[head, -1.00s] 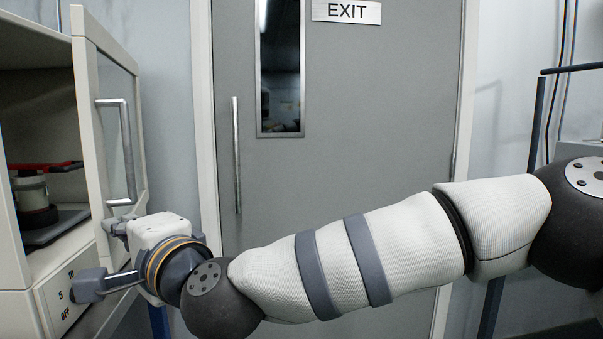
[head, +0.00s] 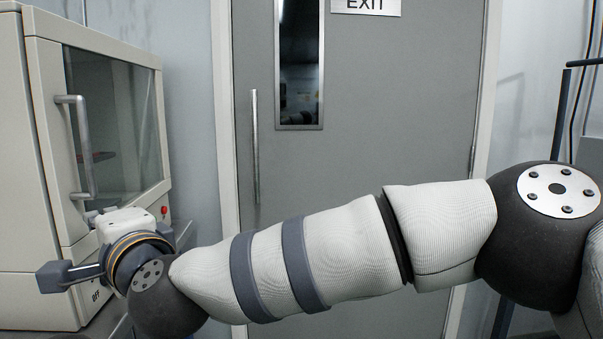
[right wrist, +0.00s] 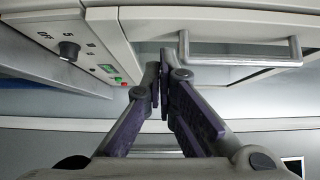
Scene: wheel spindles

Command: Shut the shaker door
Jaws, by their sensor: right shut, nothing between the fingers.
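The shaker (head: 20,130) is a cream cabinet at the left of the head view. Its door (head: 58,150) has a dark glass pane and a grey bar handle (head: 78,145). The door lies across the cabinet front and covers the opening; I cannot tell whether a small gap is left. My right gripper (head: 100,214) is by the lower part of the door, below the handle, its fingers mostly hidden by the wrist. In the right wrist view the right gripper (right wrist: 160,72) is shut and empty, its tips close to the door's lower edge near the handle (right wrist: 240,52). My left gripper is not in view.
A grey room door (head: 400,110) with an EXIT sign (head: 367,5) stands behind my right arm. A dark-railed frame (head: 562,110) stands at the far right.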

